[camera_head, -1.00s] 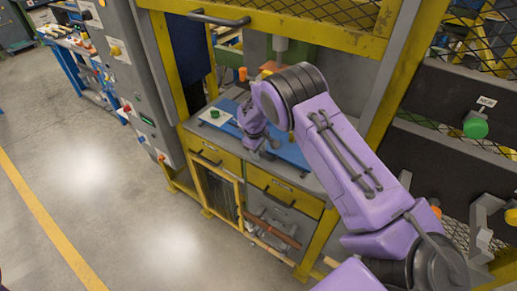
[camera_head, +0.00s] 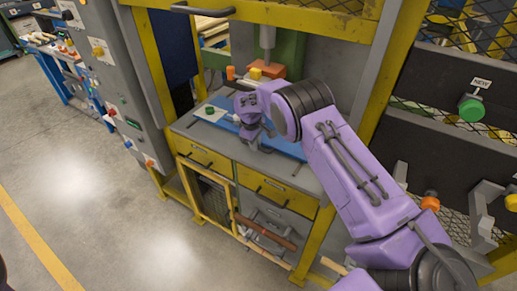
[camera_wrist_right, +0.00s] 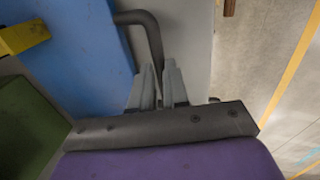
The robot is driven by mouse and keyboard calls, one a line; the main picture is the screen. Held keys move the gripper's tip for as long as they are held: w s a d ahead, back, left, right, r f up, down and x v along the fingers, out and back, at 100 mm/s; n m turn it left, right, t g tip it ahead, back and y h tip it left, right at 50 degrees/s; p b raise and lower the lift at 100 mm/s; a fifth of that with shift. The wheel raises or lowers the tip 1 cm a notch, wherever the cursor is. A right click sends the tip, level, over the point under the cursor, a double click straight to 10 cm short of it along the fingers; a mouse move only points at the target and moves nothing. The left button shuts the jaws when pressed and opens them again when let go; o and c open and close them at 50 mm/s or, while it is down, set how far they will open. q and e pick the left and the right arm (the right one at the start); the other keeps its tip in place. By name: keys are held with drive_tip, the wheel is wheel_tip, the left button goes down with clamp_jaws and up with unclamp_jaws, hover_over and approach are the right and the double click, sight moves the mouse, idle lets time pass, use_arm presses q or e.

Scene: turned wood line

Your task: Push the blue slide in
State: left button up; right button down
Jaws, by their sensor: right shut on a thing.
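The blue slide (camera_head: 288,147) is a flat blue plate on the grey bench top, partly hidden by my right arm in the head view. In the right wrist view the blue slide (camera_wrist_right: 85,50) fills the left side, with a bent dark grey handle (camera_wrist_right: 146,22) at its edge. My right gripper (camera_head: 252,139) is at the slide's front edge. In the wrist view, the fingers of my right gripper (camera_wrist_right: 159,88) are shut on the handle. My left gripper is not in view.
A white plate with a green knob (camera_head: 210,110) is at the slide's left end. An orange block (camera_head: 262,73) is under a grey post behind. Yellow frame posts (camera_head: 148,90) flank the bench. Yellow drawers (camera_head: 275,188) are below. Open floor (camera_head: 90,190) is at left.

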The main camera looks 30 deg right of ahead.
drive_tip(key=c, duration=1.1)
unclamp_jaws()
drive_tip(key=shift+w+d+r, duration=0.15)
drive_tip(key=shift+d+r, duration=0.05)
drive_tip(key=shift+d, duration=0.05)
drive_tip(key=shift+d+f, duration=0.1)
drive_tip(key=shift+f, duration=0.05)
drive_tip(key=shift+a+r, duration=0.2)
drive_tip(key=r+b, duration=0.1)
drive_tip(key=r, duration=0.2)
drive_tip(key=a+r+b, duration=0.1)
drive_tip(key=r, duration=0.2)
drive_tip(key=s+r+b, duration=0.1)
drive_tip(key=r, duration=0.3)
drive_tip(key=shift+a, duration=0.2)
